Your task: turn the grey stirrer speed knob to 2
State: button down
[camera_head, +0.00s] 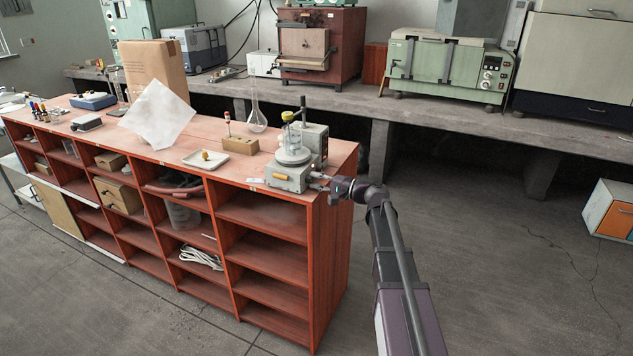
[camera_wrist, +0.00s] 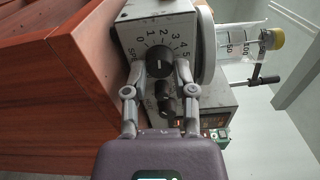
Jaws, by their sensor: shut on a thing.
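The stirrer (camera_head: 286,178) is a grey box at the right end of the red-brown shelf unit, with a glass vessel on top. In the wrist view its front panel (camera_wrist: 132,30) fills the upper middle. The dark grey speed knob (camera_wrist: 159,60) sits inside a dial numbered from 0 upward, with 2 near the top. A small pale mark shows on the knob, but I cannot tell which number it points to. My gripper (camera_wrist: 161,72) has a finger on each side of the knob and is shut on it. In the head view my gripper (camera_head: 322,181) reaches the stirrer's right side.
Another dark knob (camera_wrist: 164,89) lies just below, between my fingers. A wooden block (camera_head: 240,146), a white tray (camera_head: 205,160) and a flask (camera_head: 257,117) stand nearby on the shelf top (camera_head: 225,178).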

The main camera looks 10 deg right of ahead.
jog(key=shift+m, duration=1)
jog(key=shift+c, duration=2.2)
grip_release()
